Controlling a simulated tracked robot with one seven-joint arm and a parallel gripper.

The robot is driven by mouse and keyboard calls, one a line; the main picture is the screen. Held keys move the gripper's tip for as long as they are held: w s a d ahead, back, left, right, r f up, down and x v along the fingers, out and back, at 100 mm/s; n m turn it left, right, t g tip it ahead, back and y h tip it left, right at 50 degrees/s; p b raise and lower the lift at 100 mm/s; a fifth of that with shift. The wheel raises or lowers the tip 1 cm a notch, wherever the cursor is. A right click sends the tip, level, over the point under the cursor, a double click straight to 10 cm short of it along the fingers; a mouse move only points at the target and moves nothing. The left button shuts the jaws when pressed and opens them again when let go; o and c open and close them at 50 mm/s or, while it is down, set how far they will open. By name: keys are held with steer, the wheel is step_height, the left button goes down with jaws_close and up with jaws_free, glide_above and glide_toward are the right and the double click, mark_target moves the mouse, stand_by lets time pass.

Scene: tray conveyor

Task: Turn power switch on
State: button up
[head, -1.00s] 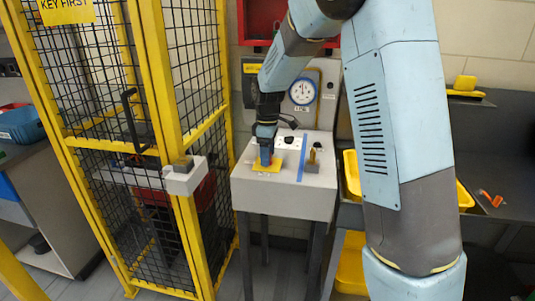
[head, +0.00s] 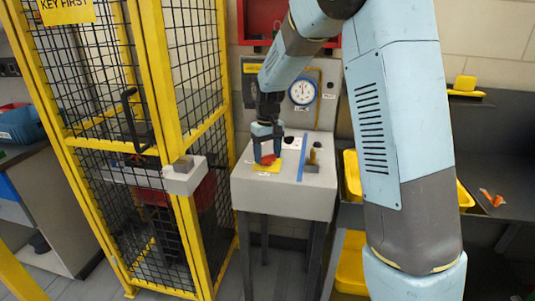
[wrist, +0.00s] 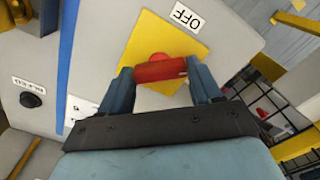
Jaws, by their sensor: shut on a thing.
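The power switch has a red handle (head: 268,159) on a yellow plate (head: 268,168), on top of the grey console. In the wrist view the red handle (wrist: 160,71) lies crosswise over the yellow plate (wrist: 180,40), with an OFF label beside the plate's edge. My gripper (head: 267,157) points down at the switch. In the wrist view its two fingers (wrist: 160,82) are shut on the handle, one at each end. Part of the plate and any label under the gripper are hidden.
The console (head: 283,200) also bears a blue strip (head: 302,158) and a small grey block with a brass-coloured piece (head: 312,160) on the right. A dial gauge (head: 303,91) stands behind. A yellow mesh cage (head: 160,110) is close on the left. Yellow bins stand right.

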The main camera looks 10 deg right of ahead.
mark_target(268, 155)
steer(key=m, duration=0.4)
steer(key=shift+w+r+m, duration=0.1)
steer(key=shift+m, duration=1.9)
steer(key=o, duration=1.1)
steer(key=shift+c, duration=0.2)
step_height(268, 155, up, 14)
steer(key=shift+f, duration=0.2)
